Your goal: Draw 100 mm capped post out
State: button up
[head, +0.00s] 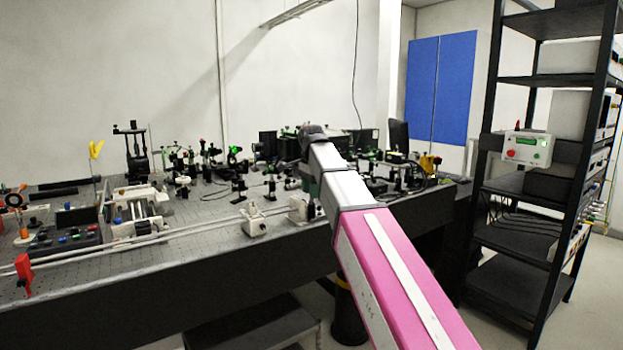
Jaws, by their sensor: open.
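I cannot single out the 100 mm capped post in the head view. Several small dark posts and mounts stand crowded on the optical bench (215,215), too small to tell apart. My arm, pink and silver, reaches from the lower right over the bench's front edge and ends in a dark joint near the middle. My gripper's jaws do not show; the arm hides whatever is below and behind that joint. Part of the bench behind the arm is hidden too.
Two long rails (185,233) run along the bench front, with a white block (253,220) beside them. A red clamp (24,272) is at the left edge. A black shelf rack (570,190) stands right. Bare bench shows at front left.

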jog(key=shift+f, duration=0.85)
grip_shut()
jog(key=shift+r, duration=0.2)
jog(key=shift+r, duration=1.85)
jog(key=shift+r, duration=0.15)
jog(key=shift+r, duration=1.2)
